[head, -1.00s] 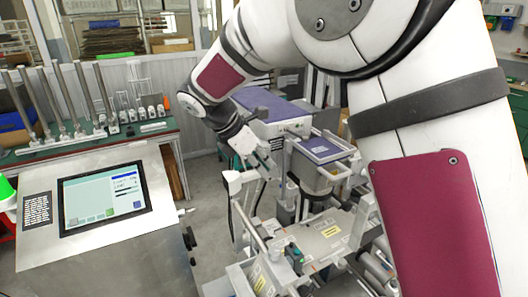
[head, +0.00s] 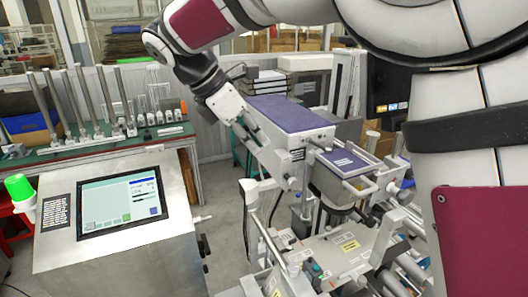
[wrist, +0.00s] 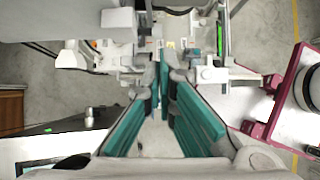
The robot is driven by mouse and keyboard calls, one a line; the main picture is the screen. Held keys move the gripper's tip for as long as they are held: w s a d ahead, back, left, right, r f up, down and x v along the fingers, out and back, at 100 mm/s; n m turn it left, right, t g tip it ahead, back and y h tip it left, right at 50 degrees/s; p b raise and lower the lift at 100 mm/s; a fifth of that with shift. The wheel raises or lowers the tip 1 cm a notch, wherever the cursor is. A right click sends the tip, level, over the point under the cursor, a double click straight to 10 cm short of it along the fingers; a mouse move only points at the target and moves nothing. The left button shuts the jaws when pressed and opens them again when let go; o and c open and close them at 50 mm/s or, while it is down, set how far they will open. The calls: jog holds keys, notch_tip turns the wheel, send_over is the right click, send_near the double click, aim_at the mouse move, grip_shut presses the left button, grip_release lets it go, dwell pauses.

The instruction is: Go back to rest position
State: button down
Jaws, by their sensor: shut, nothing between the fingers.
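My gripper shows in the head view (head: 262,143) at the end of my white and maroon arm. It hangs beside the purple-topped machine block (head: 290,112), in front of its left side. In the wrist view my gripper (wrist: 161,68) has its teal-padded fingers brought together at the tips with nothing held. Below it in the wrist view is the grey-white machine (wrist: 120,55) with its rails and fittings. I cannot tell how far the fingertips are from the machine.
Grey floor (head: 222,200) is open between console and machine.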

jog(key=s+d+r+m+y, duration=0.3)
jog(key=s+d+m, duration=0.6)
jog(key=s+d, duration=0.3)
jog(key=s+d+f+m+t+y, duration=0.1)
jog(key=s+d+f+m, duration=0.1)
jog(key=s+m, duration=0.4)
jog(key=s+d+f+m+t+y, duration=0.2)
jog(key=s+d+f+m, duration=0.1)
jog(key=s+d+m, duration=0.2)
jog(key=shift+s+d+f+m, duration=0.25)
jog(key=shift+s+m, duration=0.45)
jog(key=shift+m, duration=0.5)
